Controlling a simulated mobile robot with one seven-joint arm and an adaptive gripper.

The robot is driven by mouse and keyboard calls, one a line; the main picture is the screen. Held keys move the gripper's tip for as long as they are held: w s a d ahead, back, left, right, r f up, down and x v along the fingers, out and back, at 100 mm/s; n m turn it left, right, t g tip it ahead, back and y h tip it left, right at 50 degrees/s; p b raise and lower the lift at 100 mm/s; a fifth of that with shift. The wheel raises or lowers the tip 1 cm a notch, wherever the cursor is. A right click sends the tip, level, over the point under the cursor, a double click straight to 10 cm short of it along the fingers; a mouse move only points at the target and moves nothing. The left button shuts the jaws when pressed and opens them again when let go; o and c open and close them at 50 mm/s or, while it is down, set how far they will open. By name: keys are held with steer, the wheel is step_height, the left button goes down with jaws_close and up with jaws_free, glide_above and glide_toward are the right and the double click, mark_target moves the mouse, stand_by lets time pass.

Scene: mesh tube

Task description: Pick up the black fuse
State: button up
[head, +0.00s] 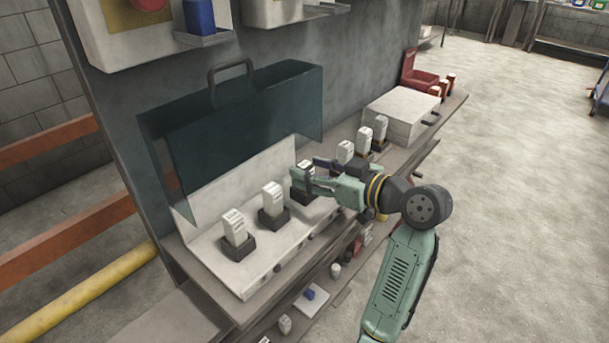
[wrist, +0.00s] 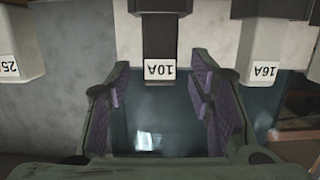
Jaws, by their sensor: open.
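The black fuse (wrist: 160,38) shows in the wrist view as a dark block with a white "10A" label that reads upside down. In the head view the black fuse (head: 299,188) stands upright in the row on the white fuse panel (head: 236,278), partly covered by my gripper. My gripper (head: 308,180) is open, its jaws at the fuse. In the wrist view the fingers (wrist: 160,82) lie to either side of the fuse's labelled end, with gaps on both sides. I see no contact.
White fuses (head: 272,197) and (head: 235,228) stand left of the black one; more white fuses (head: 345,150) stand to its right. A raised dark see-through cover (head: 240,110) is behind the row. A white box (head: 400,112) and red box (head: 418,80) are farther right.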

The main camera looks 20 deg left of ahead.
steer(key=shift+x, duration=1.2)
steer(key=shift+c, duration=0.5)
jaws_close()
